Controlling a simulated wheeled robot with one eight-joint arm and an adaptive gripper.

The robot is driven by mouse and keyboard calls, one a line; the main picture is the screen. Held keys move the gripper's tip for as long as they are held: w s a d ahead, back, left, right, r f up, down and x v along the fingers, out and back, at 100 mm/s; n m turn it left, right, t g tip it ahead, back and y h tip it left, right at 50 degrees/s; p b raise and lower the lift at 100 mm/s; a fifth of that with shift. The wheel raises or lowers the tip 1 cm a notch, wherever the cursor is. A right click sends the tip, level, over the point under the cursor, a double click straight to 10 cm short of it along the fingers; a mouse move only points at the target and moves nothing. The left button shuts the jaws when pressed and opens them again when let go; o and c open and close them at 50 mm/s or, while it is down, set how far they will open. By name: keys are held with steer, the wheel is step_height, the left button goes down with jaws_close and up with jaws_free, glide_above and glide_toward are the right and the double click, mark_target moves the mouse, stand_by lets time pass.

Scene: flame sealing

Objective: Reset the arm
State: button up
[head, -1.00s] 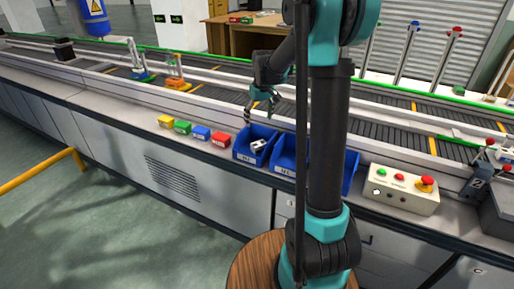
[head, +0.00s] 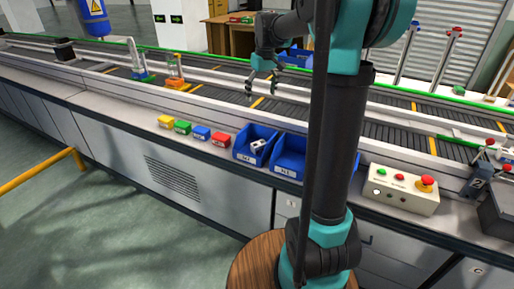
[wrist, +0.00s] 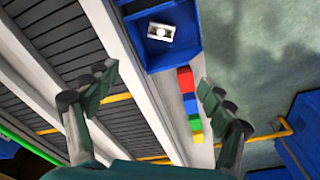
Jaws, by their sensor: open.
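My gripper (head: 262,88) is open and empty, raised above the conveyor behind the blue bins in the head view. In the wrist view my gripper (wrist: 150,92) shows its two fingers spread wide with nothing between them. A small white and grey part (head: 257,146) lies in the left blue bin (head: 243,155); it also shows in the wrist view (wrist: 161,32), in the blue bin (wrist: 188,52). My gripper is apart from the bin and the part.
Red (head: 221,139), blue (head: 201,133), green (head: 183,127) and yellow (head: 166,121) blocks stand in a row left of the bins. A control box (head: 400,190) with a red button stands at right. The conveyor (head: 390,127) runs behind.

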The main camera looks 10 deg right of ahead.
steer(key=s+d+f+m+t, duration=0.1)
steer(key=s+f, duration=0.5)
steer(key=s, duration=0.3)
steer(key=s+d+f+m+t, duration=0.1)
steer(key=s+f+m, duration=0.1)
steer(key=s+f, duration=0.5)
steer(key=s+d+f+m+t, duration=0.1)
steer(key=s+f, duration=0.6)
steer(key=s, duration=0.6)
steer(key=shift+d+f+m+h, duration=0.2)
steer(key=shift+d+m+h, duration=0.1)
steer(key=shift+m, duration=0.1)
